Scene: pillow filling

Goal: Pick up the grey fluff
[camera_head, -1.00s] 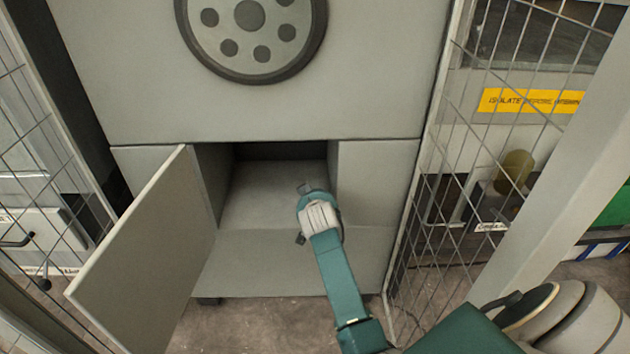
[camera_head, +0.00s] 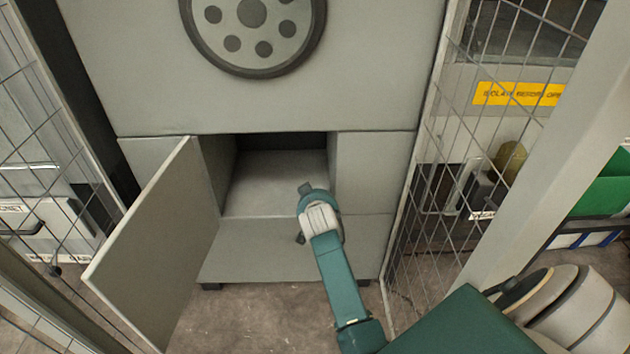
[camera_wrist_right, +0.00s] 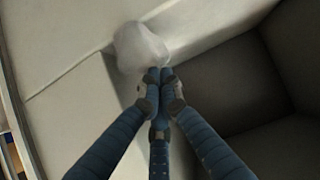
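The grey fluff (camera_wrist_right: 140,46) is a pale, soft, rounded lump at the top of the right wrist view. It touches the fingertips of my right gripper (camera_wrist_right: 160,76), which are drawn together on its near edge. In the head view my right gripper (camera_head: 305,188) is mostly hidden by its own wrist, in front of the open lower compartment (camera_head: 275,185) of the grey cabinet. The fluff cannot be made out in the head view. My left gripper is not in view.
The cabinet door (camera_head: 160,245) stands open to the left of the compartment. A wire mesh fence (camera_head: 425,215) and a slanted grey post (camera_head: 540,170) stand on the right, with more mesh (camera_head: 40,130) on the left. Floor (camera_head: 265,320) in front of the cabinet is clear.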

